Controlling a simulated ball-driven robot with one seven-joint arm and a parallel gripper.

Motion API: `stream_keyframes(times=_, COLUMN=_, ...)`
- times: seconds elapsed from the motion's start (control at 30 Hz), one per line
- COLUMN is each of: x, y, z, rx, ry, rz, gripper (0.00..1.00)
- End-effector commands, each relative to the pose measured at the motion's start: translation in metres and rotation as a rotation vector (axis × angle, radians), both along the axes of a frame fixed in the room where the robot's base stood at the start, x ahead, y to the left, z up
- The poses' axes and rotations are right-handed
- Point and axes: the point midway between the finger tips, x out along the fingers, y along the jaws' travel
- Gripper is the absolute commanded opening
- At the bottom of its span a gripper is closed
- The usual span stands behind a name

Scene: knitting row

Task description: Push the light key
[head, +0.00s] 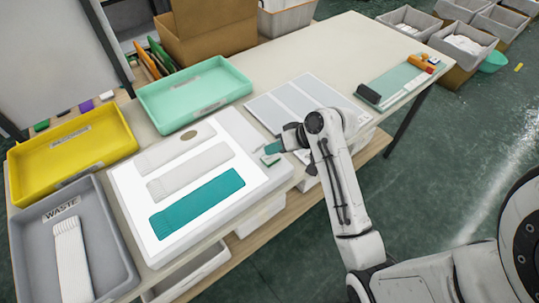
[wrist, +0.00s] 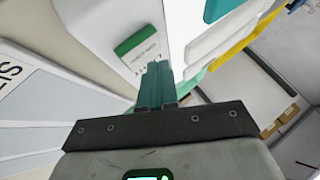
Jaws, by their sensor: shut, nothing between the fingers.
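The white light panel (head: 128,185) lies on the table with two pale knitted strips and a teal knitted strip (head: 198,203) on its bright top. A small white-and-green plate (head: 270,160), which looks like the light key, sits at its right end. The plate (wrist: 138,47) shows larger in the wrist view, with small print on it. My gripper (head: 272,148) is at that end of the panel, close by the plate. Its teal fingers (wrist: 158,84) are closed together and empty, pointing toward the plate's lower edge. I cannot tell whether they touch it.
A grey WASTE tray (head: 118,258) holding a pale strip, a yellow tray (head: 105,152) and a mint tray (head: 232,75) flank the panel. A printed sheet (head: 290,100) lies beyond my gripper. The table's right half (head: 335,50) is mostly clear.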

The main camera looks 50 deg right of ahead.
Motion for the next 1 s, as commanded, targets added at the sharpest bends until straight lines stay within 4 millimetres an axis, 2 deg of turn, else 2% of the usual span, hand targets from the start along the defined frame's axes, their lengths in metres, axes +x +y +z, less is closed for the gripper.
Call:
stream_keyframes(times=0.03, x=0.0, y=0.0, z=0.009, rx=0.0, ry=0.0, rz=0.0, gripper=0.0)
stream_keyframes(times=0.3, x=0.0, y=0.0, z=0.033, rx=0.0, ry=0.0, rz=0.0, gripper=0.0)
stream_keyframes(times=0.6, x=0.001, y=0.0, z=0.053, rx=-0.002, ry=-0.001, rz=0.001, gripper=0.0)
stream_keyframes(times=1.0, x=0.0, y=0.0, z=0.054, rx=0.0, ry=0.0, rz=0.0, gripper=0.0)
